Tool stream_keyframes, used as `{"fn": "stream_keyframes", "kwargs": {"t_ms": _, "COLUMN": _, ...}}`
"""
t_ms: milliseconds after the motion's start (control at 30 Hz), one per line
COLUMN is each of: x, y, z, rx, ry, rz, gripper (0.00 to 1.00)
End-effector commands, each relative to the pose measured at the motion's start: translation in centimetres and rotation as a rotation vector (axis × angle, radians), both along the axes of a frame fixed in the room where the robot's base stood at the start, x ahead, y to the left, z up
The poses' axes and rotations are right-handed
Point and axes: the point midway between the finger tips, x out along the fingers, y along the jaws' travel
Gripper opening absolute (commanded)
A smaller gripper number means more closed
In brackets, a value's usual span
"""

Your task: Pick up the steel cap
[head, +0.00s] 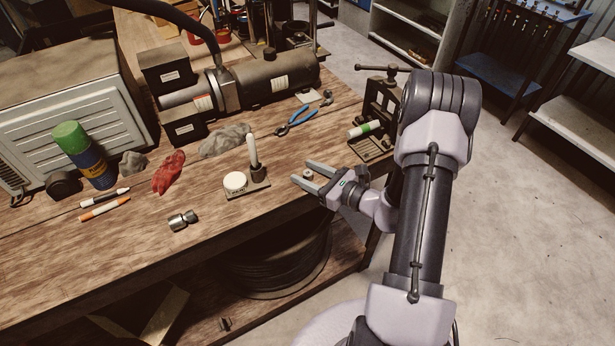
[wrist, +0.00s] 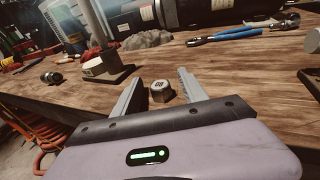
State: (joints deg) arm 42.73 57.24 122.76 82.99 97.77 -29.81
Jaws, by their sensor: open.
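The steel cap (head: 308,174) is a small grey faceted piece near the front edge of the wooden bench. In the wrist view the steel cap (wrist: 162,91) shows a light top with dark marking. My gripper (head: 302,171) is open, its two fingers reaching over the bench from the right. Whether the fingers are level with the cap is hard to tell.
A small stand (head: 247,190) with a white disc and upright post is just left of my fingers. A metal fitting (head: 183,220) lies farther left. Blue-handled pliers (head: 297,119) lie behind. A vise-like fixture (head: 376,125) stands right, close to my arm.

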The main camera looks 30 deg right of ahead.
Motion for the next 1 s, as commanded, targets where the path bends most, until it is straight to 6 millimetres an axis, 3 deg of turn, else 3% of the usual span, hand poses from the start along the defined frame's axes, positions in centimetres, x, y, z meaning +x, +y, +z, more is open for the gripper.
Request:
{"fn": "stream_keyframes", "kwargs": {"t_ms": 200, "x": 0.1, "y": 0.0, "z": 0.1, "rx": 0.0, "ry": 0.0, "rz": -0.001, "gripper": 0.48}}
{"fn": "stream_keyframes", "kwargs": {"t_ms": 467, "x": 0.1, "y": 0.0, "z": 0.1, "rx": 0.0, "ry": 0.001, "rz": 0.0, "gripper": 0.0}}
{"fn": "stream_keyframes", "kwargs": {"t_ms": 767, "x": 0.1, "y": 0.0, "z": 0.2, "rx": 0.0, "ry": 0.0, "rz": 0.0, "gripper": 0.0}}
{"fn": "stream_keyframes", "kwargs": {"t_ms": 1000, "x": 0.1, "y": 0.0, "z": 2.8, "rx": -0.002, "ry": -0.001, "rz": 0.0, "gripper": 0.0}}
